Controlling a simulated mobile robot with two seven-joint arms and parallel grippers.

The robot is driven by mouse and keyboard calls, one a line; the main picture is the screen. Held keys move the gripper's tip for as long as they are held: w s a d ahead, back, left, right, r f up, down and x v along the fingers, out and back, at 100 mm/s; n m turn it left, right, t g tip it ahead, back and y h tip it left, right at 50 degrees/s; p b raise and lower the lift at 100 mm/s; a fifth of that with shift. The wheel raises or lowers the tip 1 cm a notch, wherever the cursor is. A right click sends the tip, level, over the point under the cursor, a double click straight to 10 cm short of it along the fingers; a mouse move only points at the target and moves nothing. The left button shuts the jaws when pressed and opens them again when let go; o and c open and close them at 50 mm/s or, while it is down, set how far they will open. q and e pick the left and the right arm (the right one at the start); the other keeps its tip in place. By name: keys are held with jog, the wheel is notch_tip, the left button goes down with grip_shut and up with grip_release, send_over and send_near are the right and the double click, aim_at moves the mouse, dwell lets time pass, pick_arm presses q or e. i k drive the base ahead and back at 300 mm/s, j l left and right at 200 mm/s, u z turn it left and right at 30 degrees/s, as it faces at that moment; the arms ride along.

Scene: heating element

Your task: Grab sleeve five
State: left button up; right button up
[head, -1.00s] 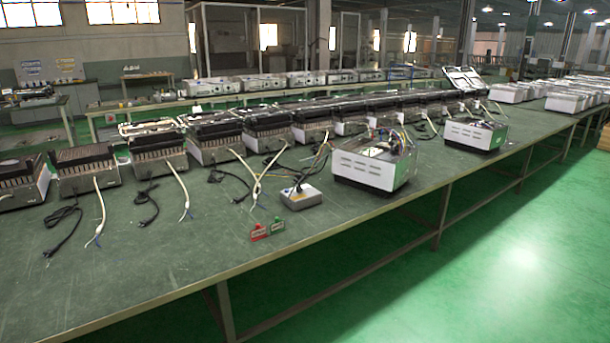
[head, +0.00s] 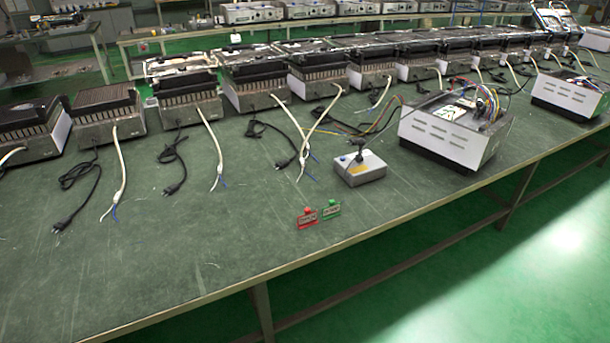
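Several white sleeve-like cords with bare or blue-tipped ends lie on the green workbench (head: 220,265). One white cord (head: 121,170) lies at left, another (head: 212,145) lies to its right. Two more, a left one (head: 290,125) and a right one (head: 318,130), cross near the middle. Others lie further back along the row of heater units. No number shows on any of them, so I cannot tell which is sleeve five. Neither of my grippers is in view.
Heater units (head: 108,118) line the bench's back. Black cords with plugs (head: 78,180) lie between the white cords. A grey box (head: 360,168), red sign (head: 307,219), green sign (head: 331,208) and open white device (head: 450,130) stand nearer the front edge. The front-left bench is clear.

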aim_at(302, 161)
jog(key=i+j, duration=0.35)
jog(key=i+l+u, duration=0.15)
jog(key=u, duration=0.8)
jog(key=l+u, duration=0.75)
jog(key=u, duration=0.15)
jog(key=k+l+u, duration=0.2)
jog(key=l, duration=0.2)
jog(key=k+l+u, duration=0.15)
jog(key=l, duration=0.25)
